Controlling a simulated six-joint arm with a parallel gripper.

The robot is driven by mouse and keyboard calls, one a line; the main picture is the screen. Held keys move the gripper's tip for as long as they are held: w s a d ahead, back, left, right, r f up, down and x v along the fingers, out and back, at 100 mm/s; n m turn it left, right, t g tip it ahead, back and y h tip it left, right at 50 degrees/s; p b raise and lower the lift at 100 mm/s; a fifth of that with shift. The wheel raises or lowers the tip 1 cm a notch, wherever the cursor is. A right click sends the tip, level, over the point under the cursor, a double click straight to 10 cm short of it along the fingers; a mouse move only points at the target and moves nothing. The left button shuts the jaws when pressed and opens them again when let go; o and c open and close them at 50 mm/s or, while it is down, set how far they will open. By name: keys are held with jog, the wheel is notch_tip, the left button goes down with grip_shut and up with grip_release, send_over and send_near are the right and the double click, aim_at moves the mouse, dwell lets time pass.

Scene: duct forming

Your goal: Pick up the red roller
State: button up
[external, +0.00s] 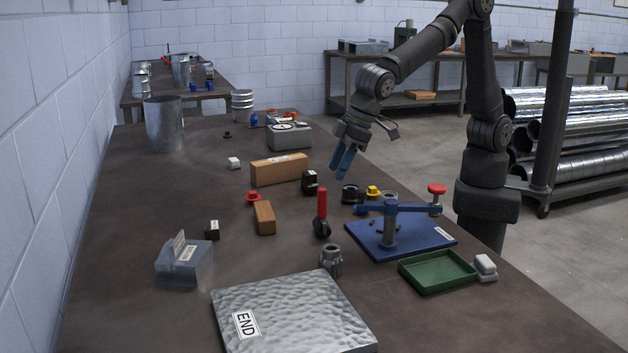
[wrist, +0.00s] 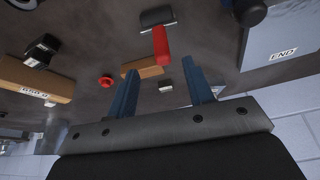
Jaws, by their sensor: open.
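The red roller (external: 322,205) has a red handle and a dark head. In the external view it stands near the middle of the bench, handle up. In the wrist view, the red roller (wrist: 161,44) is ahead of the fingertips, at the top centre. My gripper (external: 343,162) hangs above the bench, behind and slightly right of the roller in the external view, clear of it. Its two blue fingers are apart with nothing held between them, as the wrist view of the gripper (wrist: 163,80) shows.
A brown block (external: 265,218) lies left of the roller, with a longer one (external: 279,170) behind. A blue fixture (external: 400,240) stands to the right, beside a green tray (external: 437,272). A metal END plate (external: 295,310) lies in front.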

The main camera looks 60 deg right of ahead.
aim_at(322, 218)
jog(key=x, duration=1)
jog(key=shift+a+r, duration=0.1)
grip_shut()
